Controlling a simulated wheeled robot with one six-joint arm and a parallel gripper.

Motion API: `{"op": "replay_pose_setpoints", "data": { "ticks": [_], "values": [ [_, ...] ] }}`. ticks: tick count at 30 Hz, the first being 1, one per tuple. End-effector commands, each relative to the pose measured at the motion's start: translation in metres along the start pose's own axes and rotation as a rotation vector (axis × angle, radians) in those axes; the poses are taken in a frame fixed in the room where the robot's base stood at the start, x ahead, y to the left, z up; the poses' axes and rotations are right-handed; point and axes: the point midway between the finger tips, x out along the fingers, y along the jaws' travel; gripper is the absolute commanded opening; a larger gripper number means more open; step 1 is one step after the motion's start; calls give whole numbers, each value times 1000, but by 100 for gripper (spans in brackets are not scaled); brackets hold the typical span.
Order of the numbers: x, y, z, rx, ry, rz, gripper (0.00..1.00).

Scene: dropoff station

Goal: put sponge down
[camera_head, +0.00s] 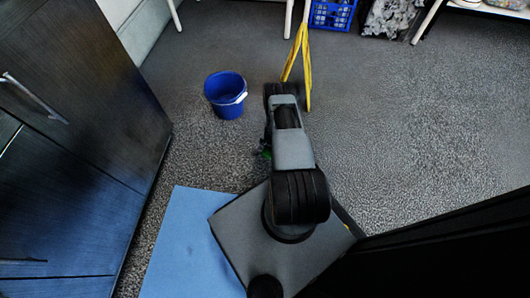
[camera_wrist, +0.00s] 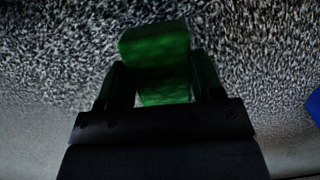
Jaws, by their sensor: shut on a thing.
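A green sponge (camera_wrist: 155,45) is held between the two fingers of my gripper (camera_wrist: 160,75) in the wrist view. The sponge sticks out past the fingertips, with speckled grey floor behind it. In the camera_head view only a small bit of green (camera_head: 265,153) shows beside my arm, and the gripper is mostly hidden by the arm. The sponge looks to be above the floor, but its height cannot be told.
A blue bucket (camera_head: 226,95) stands on the carpet (camera_head: 400,130), left of my arm. A yellow folding stand (camera_head: 305,65) is behind it to the right. Dark cabinets (camera_head: 75,130) line the left. A flat blue surface (camera_head: 185,240) lies at the lower left. Carpet is clear to the right.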

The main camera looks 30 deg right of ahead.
Motion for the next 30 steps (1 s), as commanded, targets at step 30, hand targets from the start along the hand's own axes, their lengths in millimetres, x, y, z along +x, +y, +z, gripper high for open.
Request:
{"op": "replay_pose_setpoints", "data": {
  "ticks": [30],
  "values": [
    [49, -3, -11, 3, 2, 0, 42]
  ]
}}
